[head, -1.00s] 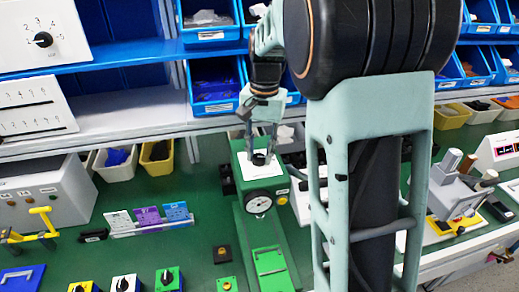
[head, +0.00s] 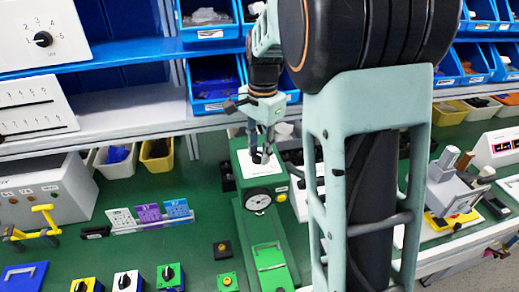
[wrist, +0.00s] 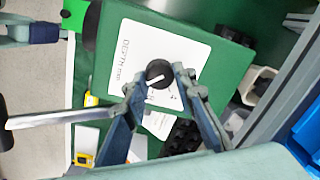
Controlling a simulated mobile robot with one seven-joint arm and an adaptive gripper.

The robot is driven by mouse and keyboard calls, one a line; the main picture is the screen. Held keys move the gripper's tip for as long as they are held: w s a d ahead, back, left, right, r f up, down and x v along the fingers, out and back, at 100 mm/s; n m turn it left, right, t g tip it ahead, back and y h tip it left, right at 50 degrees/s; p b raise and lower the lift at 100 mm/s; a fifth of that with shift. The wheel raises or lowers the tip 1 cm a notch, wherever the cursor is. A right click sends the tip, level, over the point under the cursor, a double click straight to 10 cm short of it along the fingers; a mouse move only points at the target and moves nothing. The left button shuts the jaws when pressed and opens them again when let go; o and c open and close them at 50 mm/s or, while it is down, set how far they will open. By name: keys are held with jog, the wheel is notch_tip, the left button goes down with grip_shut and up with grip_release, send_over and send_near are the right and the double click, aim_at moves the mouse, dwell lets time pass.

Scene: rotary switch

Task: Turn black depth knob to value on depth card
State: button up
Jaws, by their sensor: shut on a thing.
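The black depth knob (wrist: 158,74) has a white pointer line and sits on a white plate (wrist: 135,50) marked "DEPTH mm". The plate is on top of a green machine (head: 262,222) with a round dial (head: 257,200) on its front. My gripper (wrist: 155,82) points down at the knob, with one fingertip on each side, shut on it. In the head view my gripper (head: 261,157) partly hides the knob. White, purple and blue cards (head: 148,213) stand in a holder left of the machine. Their print is too small to read, so I cannot tell which is the depth card.
A metal lever (wrist: 50,118) with a black ball end crosses the wrist view close to my gripper. Blue bins (head: 214,84) stand on the shelf behind. Small switch boxes (head: 127,281) stand at the front.

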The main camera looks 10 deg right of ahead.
jog(key=shift+s+f, duration=0.2)
jog(key=o, duration=1.2)
jog(key=shift+c, duration=0.2)
jog(key=shift+w, duration=0.1)
jog(key=shift+w+r, duration=0.1)
jog(key=shift+r, duration=0.1)
jog(key=shift+r, duration=0.2)
notch_tip(320, 180, up, 12)
jog(key=shift+s+d+f, duration=0.2)
jog(key=shift+s+f, duration=0.05)
jog(key=shift+s, duration=0.05)
